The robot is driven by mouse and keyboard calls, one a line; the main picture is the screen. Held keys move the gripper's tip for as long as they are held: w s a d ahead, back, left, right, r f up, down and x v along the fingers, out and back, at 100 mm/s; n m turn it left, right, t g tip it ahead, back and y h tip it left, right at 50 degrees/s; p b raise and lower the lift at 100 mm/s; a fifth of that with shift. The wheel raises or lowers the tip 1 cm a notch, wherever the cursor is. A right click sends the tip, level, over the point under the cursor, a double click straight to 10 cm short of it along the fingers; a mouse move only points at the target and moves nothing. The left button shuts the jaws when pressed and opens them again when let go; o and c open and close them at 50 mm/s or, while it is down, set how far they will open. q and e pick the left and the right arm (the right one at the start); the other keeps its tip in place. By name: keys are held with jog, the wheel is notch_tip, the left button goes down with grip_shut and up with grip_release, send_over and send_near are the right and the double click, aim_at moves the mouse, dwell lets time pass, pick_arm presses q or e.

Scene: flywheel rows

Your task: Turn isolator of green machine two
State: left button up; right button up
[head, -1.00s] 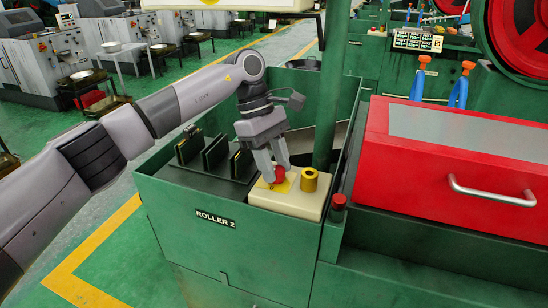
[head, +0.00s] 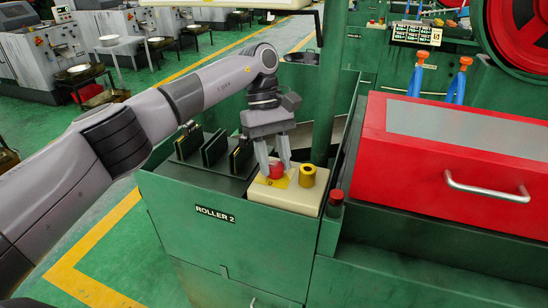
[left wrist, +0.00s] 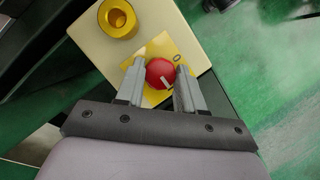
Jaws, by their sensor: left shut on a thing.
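The isolator is a red round knob (head: 276,170) on a yellow plate, on top of a cream box (head: 288,198) on the green machine labelled ROLLER 2 (head: 215,215). In the left wrist view the red knob (left wrist: 160,73) shows a white pointer line, and a small mark is printed on the yellow plate (left wrist: 180,52). My left gripper (head: 273,166) comes down from above and is shut on the knob, one finger on each side of it. The fingers also show in the left wrist view (left wrist: 160,82). My right gripper is not in view.
A yellow round collar (head: 307,175) stands on the box beside the knob. Dark upright plates (head: 214,149) stand in a tray to the left. A red button (head: 336,196), a red cover with a handle (head: 490,188) and a green post (head: 329,80) are close by.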

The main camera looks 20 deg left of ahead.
pick_arm(q)
jog(key=o, duration=1)
